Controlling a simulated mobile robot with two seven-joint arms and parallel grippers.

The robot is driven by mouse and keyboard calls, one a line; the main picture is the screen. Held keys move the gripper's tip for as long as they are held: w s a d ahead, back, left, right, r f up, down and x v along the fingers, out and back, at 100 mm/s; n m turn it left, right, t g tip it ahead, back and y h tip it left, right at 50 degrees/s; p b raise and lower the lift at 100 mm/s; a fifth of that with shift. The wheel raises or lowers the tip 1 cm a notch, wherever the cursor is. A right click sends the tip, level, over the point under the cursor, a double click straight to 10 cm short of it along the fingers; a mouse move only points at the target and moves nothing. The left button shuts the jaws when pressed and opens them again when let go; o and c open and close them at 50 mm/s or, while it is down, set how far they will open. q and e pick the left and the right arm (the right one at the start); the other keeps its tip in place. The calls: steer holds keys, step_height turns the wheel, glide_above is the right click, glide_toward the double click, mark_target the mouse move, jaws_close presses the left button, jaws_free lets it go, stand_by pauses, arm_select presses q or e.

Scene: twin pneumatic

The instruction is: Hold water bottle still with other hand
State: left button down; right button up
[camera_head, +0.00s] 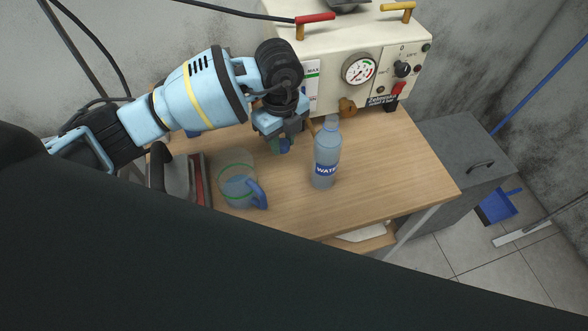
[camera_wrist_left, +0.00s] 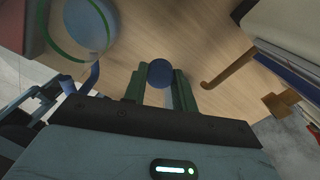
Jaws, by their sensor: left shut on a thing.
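The water bottle (camera_head: 325,160) stands upright on the wooden table, clear blue with a "WATER" label. Its top looks pale; I cannot tell whether it is capped. My left gripper (camera_head: 283,146) is just left of the bottle, apart from it. In the left wrist view its green fingers (camera_wrist_left: 160,90) are shut on a small round blue cap (camera_wrist_left: 159,73). The bottle does not show in that view. My right gripper is not in view, and no hand shows on the bottle.
A clear jug (camera_head: 237,182) with a green rim and blue handle stands left of the bottle. A cream machine (camera_head: 335,60) with a gauge stands behind. The wooden table (camera_head: 400,165) is clear right of the bottle; a grey cabinet (camera_head: 460,150) stands beyond.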

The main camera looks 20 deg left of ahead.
arm_select(q)
glide_above(285, 171)
step_height(285, 171, down, 4)
steer(key=shift+f, duration=0.2)
step_height(285, 171, down, 5)
steer(key=shift+s+r+b, duration=0.1)
steer(key=shift+b, duration=0.3)
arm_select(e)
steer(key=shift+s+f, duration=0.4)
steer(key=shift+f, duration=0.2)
arm_select(q)
steer(key=shift+f, duration=0.25)
steer(key=c, duration=1.1)
jaws_free()
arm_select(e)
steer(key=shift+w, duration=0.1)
arm_select(q)
steer(key=shift+r, duration=0.1)
